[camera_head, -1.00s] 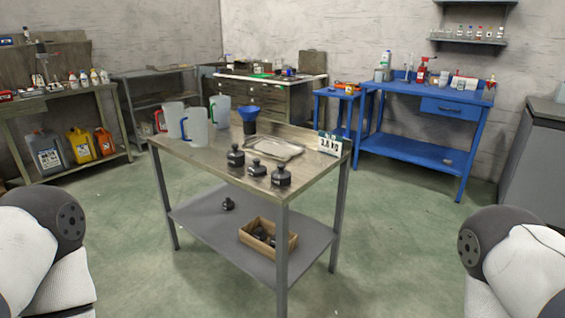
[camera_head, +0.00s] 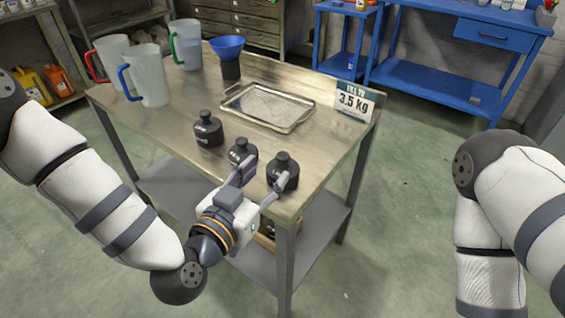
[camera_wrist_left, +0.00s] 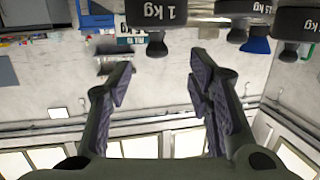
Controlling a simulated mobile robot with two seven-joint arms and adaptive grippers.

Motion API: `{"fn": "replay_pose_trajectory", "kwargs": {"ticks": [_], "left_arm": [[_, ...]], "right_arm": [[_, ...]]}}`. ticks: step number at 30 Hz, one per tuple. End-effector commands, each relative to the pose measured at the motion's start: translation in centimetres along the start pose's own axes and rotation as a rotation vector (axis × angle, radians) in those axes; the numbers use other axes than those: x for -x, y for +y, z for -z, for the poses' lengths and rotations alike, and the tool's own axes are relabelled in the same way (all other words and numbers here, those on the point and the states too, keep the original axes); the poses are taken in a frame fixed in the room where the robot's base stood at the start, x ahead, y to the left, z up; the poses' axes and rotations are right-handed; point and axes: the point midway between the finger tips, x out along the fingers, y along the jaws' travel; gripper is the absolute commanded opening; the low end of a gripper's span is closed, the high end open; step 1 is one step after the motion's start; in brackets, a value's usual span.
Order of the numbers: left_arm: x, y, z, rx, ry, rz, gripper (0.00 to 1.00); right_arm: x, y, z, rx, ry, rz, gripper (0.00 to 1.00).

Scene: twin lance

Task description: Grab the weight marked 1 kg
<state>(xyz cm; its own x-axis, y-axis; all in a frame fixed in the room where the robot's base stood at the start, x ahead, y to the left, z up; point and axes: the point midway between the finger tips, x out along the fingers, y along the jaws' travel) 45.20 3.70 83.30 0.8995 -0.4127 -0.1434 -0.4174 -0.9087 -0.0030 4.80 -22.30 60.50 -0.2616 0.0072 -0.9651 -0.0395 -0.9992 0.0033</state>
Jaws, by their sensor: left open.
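Three black bottle-shaped weights stand near the front edge of the wooden table top (camera_head: 180,115). The right one (camera_head: 284,172) fits the weight marked 1 kg, which shows upside down at the top of the left wrist view (camera_wrist_left: 157,17). The middle weight (camera_head: 242,152) and left weight (camera_head: 208,130) stand beside it. My left gripper (camera_head: 265,171) is open and empty at the table's front edge, close to the right and middle weights. Its spread fingers (camera_wrist_left: 163,85) show in the left wrist view, with the 1 kg weight ahead of the gap. My right gripper is out of view.
A lower shelf (camera_head: 170,190) is beneath. A blue bench (camera_head: 450,75) stands behind.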

Motion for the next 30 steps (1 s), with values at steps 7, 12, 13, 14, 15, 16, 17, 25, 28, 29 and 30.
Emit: {"fn": "replay_pose_trajectory", "kwargs": {"ticks": [7, 12, 13, 14, 15, 16, 17, 25, 28, 29, 30], "left_arm": [[-3.8, 0.2, -0.2, 0.002, -0.003, -0.001, 0.47], [-6.9, 0.5, -0.3, 0.003, -0.005, 0.000, 0.47], [-7.2, 0.5, -0.2, 0.003, -0.005, 0.000, 0.47], [-7.4, 0.5, -0.2, 0.002, -0.006, -0.001, 0.47], [-7.6, 0.5, -0.2, 0.002, -0.005, -0.001, 0.47], [-7.7, 0.5, -0.1, 0.001, -0.005, -0.002, 0.47], [-7.7, 0.5, -0.1, 0.001, -0.005, -0.002, 0.47], [-7.6, 0.5, 0.0, 0.001, -0.004, -0.002, 0.15], [-7.6, 0.5, 0.0, 0.001, -0.004, -0.002, 0.00], [-7.6, 0.5, 0.0, 0.001, -0.004, -0.002, 0.00], [-7.6, 0.5, 0.0, 0.001, -0.004, -0.002, 0.00]], "right_arm": [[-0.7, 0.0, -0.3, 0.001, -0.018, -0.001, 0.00], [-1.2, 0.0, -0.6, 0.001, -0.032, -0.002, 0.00], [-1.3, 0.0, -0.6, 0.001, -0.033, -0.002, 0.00], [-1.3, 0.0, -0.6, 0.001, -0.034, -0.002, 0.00], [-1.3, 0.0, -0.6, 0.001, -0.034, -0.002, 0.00], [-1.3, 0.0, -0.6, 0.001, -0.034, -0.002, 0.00], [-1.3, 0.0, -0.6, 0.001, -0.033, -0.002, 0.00], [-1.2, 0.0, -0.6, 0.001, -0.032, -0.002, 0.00], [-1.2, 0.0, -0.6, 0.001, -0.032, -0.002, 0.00], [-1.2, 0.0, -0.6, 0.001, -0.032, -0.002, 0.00], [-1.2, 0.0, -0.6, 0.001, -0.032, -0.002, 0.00]]}}
